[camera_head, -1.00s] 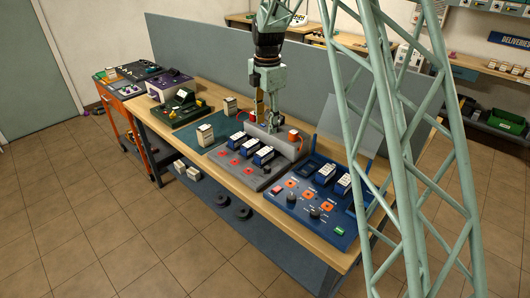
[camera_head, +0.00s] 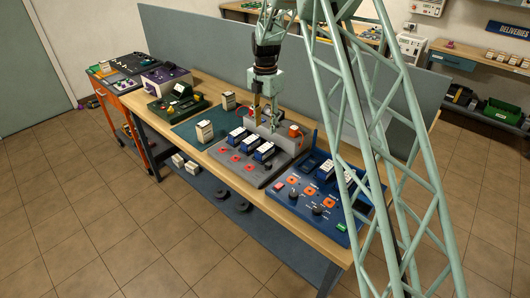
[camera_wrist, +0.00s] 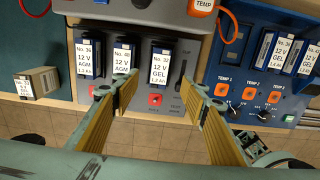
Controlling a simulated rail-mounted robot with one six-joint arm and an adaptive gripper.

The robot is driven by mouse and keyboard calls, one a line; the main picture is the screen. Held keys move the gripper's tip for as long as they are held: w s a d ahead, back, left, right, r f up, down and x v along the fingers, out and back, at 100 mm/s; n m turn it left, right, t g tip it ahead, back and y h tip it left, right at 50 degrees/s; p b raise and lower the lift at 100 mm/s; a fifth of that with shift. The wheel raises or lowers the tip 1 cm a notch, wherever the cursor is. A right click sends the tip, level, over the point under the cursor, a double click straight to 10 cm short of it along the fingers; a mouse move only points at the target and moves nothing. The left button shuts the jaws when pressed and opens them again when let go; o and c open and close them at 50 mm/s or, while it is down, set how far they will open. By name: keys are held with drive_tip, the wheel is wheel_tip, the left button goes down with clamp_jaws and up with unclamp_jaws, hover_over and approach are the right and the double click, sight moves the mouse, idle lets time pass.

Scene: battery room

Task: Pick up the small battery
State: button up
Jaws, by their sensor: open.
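Several dark-cased batteries with white labels stand in the grey console (camera_head: 238,172). In the wrist view they read No. 36 AGM (camera_wrist: 88,52), No. 40 AGM (camera_wrist: 124,55) and No. 32 GEL (camera_wrist: 162,62). A beige battery (camera_wrist: 40,82) stands apart at the left; it also shows in the head view (camera_head: 205,131). I cannot tell which one is the small battery. My gripper (camera_wrist: 157,100) is open and empty, its yellow-padded fingers apart below the No. 40 and No. 32 batteries in the picture. In the head view my gripper (camera_head: 265,120) hangs over the back of the grey console.
A blue console (camera_head: 310,202) with more batteries, knobs and buttons stands to the right. An orange TEMP unit (camera_wrist: 201,6) with a red cable is at the grey console's back. A green device (camera_head: 178,104) stands further left. Grey partition panels (camera_head: 215,60) run behind the bench.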

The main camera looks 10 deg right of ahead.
sight(265, 147)
drive_tip(key=shift+f, duration=0.15)
drive_tip(key=shift+f, duration=4.15)
drive_tip(key=shift+f, duration=0.15)
drive_tip(key=shift+s+a+f+p, duration=0.1)
drive_tip(key=shift+f+p, duration=0.3)
drive_tip(key=shift+f, duration=2.05)
drive_tip(key=shift+c, duration=0.3)
drive_tip(key=c, duration=1.1)
drive_tip(key=shift+c, duration=0.3)
drive_tip(key=shift+r, duration=0.1)
